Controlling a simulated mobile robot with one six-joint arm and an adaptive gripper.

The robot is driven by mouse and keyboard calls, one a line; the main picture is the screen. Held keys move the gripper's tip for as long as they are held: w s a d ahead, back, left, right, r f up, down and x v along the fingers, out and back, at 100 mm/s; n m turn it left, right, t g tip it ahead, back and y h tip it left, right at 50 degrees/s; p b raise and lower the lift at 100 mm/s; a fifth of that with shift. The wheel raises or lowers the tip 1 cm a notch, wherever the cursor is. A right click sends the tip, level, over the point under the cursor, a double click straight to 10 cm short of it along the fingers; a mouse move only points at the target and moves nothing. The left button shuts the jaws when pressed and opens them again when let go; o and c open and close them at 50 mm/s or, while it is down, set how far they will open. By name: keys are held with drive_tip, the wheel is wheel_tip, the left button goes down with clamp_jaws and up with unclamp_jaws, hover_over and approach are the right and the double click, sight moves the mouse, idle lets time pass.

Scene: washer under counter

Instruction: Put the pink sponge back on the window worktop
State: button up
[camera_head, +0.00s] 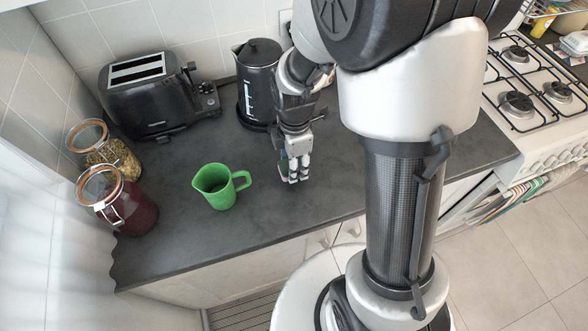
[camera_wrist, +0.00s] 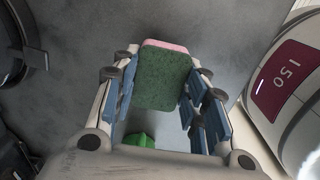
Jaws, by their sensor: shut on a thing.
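The pink sponge (camera_wrist: 163,80) is between the fingers of my gripper (camera_wrist: 160,85) in the wrist view. Its dark green scouring face is toward the camera, and a pink strip shows along its far edge. In the head view my gripper (camera_head: 294,177) points down over the dark grey worktop (camera_head: 235,245), right of the green jug and in front of the kettle. The fingers hide most of the sponge there. I cannot tell whether the sponge touches the worktop.
A green jug (camera_head: 218,188) stands left of my gripper. A black kettle (camera_head: 257,85) and a black toaster (camera_head: 148,95) are behind. Two glass jars, one of grain (camera_head: 110,155) and one dark red (camera_head: 128,203), stand at left. A gas hob (camera_head: 530,85) is at right.

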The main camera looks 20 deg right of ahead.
drive_tip(key=shift+f+b, duration=0.45)
drive_tip(key=shift+f, duration=1.15)
drive_tip(key=shift+f, duration=0.1)
drive_tip(key=shift+f, duration=0.15)
drive_tip(key=o, duration=0.9)
drive_tip(key=shift+o, duration=0.2)
